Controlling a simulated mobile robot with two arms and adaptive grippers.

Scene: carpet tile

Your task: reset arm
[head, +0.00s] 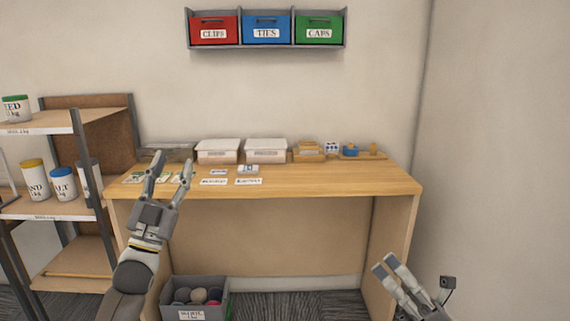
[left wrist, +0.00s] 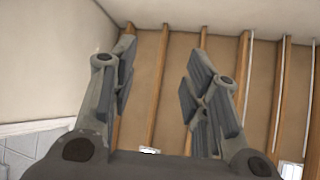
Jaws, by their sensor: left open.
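My left gripper (head: 172,166) is raised in front of the left part of the wooden desk in the head view, fingers pointing up and apart. In the left wrist view its two fingers (left wrist: 160,80) are spread wide with nothing between them. Behind them that view shows a tan wall with wooden uprights. My right gripper (head: 388,264) is low at the right, in front of the desk's right side panel. Its two fingers show with a gap between them, and I see nothing held there.
The wooden desk (head: 340,180) carries lidded boxes (head: 218,151), cards and small items. A shelf rack (head: 100,115) with tubs stands at left. A grey bin (head: 222,300) of round items sits on the floor. Red, blue and green bins (head: 266,30) hang on the wall.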

